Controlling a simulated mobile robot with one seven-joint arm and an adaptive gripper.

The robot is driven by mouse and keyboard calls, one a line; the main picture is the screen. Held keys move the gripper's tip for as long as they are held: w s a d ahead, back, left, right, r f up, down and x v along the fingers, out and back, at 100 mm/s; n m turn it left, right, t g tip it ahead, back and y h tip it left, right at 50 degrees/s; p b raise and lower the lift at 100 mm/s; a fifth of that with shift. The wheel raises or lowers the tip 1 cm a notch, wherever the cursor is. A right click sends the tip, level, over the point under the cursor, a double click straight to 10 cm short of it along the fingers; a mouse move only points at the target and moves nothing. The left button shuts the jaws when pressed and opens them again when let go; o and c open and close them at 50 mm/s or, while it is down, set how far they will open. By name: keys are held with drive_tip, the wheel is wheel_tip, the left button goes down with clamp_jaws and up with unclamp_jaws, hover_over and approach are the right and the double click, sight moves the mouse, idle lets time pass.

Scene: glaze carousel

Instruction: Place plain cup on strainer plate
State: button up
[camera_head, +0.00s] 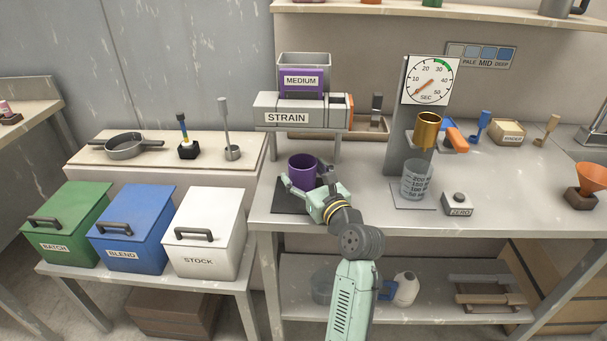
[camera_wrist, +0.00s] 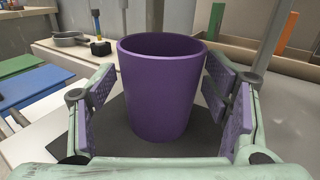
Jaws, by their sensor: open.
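A plain purple cup (camera_head: 301,170) stands upright on a dark square plate (camera_head: 290,201) on the bench, below the STRAIN unit. In the wrist view the cup (camera_wrist: 160,90) stands between the two open fingers of my gripper (camera_head: 316,187), with gaps visible on both sides. The dark plate (camera_wrist: 110,135) shows under and around the cup. My gripper also shows in the wrist view (camera_wrist: 163,108). I cannot tell whether the dark plate is the strainer plate. The far side of the cup's base is hidden.
The STRAIN unit (camera_head: 300,113) with the MEDIUM hopper (camera_head: 304,74) stands above the cup. A clear measuring beaker (camera_head: 416,180), a ZERO button box (camera_head: 458,204) and a dial (camera_head: 430,81) are to the right. Lidded bins, including the white STOCK bin (camera_head: 206,233), are at left.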

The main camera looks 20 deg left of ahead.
drive_tip(key=b+v, duration=0.1)
drive_tip(key=v, duration=1)
drive_tip(key=shift+d+b, duration=0.1)
drive_tip(key=shift+b, duration=0.2)
